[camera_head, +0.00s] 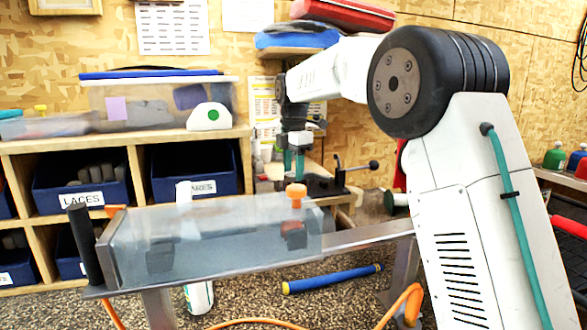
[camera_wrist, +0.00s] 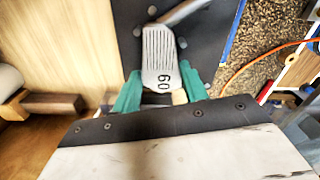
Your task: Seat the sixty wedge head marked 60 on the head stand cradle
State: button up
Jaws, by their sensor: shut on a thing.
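The sixty wedge head (camera_wrist: 160,55) shows in the wrist view with a grooved grey face and the mark 60, which reads upside down. The teal fingers of my gripper (camera_wrist: 161,93) are at either side of its lower end and shut on it. Its hosel points up and right. Under it is a dark plate with round bolts (camera_wrist: 207,35); I cannot tell whether the head touches it. In the head view my gripper (camera_head: 293,160) points down over a dark fixture (camera_head: 325,186) on the far bench. The wedge head cannot be made out there, and no cradle shape is clear.
A black lever clamp (camera_head: 352,168) stands just right of my gripper. Shelves with blue bins (camera_head: 80,180) stand left. An orange hose (camera_head: 405,300) and a blue tube (camera_head: 332,279) lie on the floor.

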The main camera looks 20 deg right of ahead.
jog(key=shift+f, duration=0.3)
jog(key=o, duration=1.1)
jog(key=shift+s, duration=0.1)
jog(key=shift+c, duration=0.2)
jog(key=shift+w+r, duration=0.2)
jog(key=shift+r, duration=3.4)
jog(key=shift+s, duration=0.1)
